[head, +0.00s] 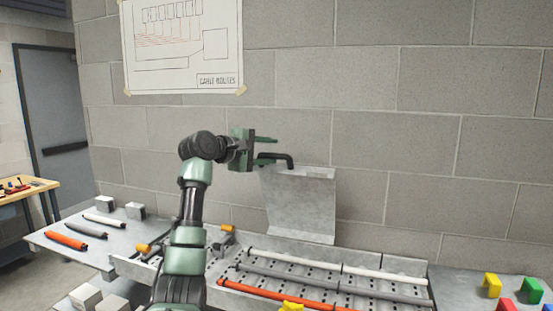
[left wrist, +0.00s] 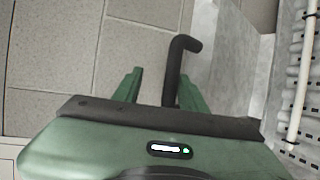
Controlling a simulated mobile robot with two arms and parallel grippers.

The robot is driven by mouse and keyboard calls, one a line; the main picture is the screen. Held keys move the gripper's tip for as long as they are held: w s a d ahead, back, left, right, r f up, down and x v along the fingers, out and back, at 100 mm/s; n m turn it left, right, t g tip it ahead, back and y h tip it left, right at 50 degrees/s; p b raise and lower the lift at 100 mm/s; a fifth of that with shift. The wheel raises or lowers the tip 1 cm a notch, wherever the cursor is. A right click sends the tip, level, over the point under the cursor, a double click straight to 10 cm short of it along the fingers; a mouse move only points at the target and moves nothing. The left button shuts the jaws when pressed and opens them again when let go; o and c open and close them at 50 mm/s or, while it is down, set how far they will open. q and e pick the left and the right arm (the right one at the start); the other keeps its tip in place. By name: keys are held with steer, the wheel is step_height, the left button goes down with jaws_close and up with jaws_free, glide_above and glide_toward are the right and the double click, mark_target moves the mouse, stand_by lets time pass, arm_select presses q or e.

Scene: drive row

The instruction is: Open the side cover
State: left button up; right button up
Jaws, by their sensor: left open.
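The side cover (head: 302,205) is a bent grey metal panel standing up at the back of the perforated cable tray (head: 238,294), leaning a little and clear of the tray's floor. A black bent handle (head: 289,160) is at its top left corner. My left gripper (head: 268,150) is at this handle, its green fingers pointing right. In the left wrist view the handle (left wrist: 183,45) reaches in between the open fingers (left wrist: 158,82), with a gap visible on the left; contact on the right is unclear. The cover (left wrist: 225,60) is at the right there. My right gripper is out of view.
White, grey and orange cables (head: 335,262) run along the tray. A side table (head: 50,238) at left holds short cable pieces and grey blocks. Coloured clips (head: 492,285) lie at right. A block wall (head: 400,130) with a paper diagram (head: 183,45) is behind.

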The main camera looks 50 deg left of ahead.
arm_select(q)
steer(key=s+r+p, duration=0.2)
steer(key=s+r, duration=0.6)
steer(key=s, duration=0.1)
steer(key=shift+s, duration=0.3)
stand_by(0.9)
stand_by(0.7)
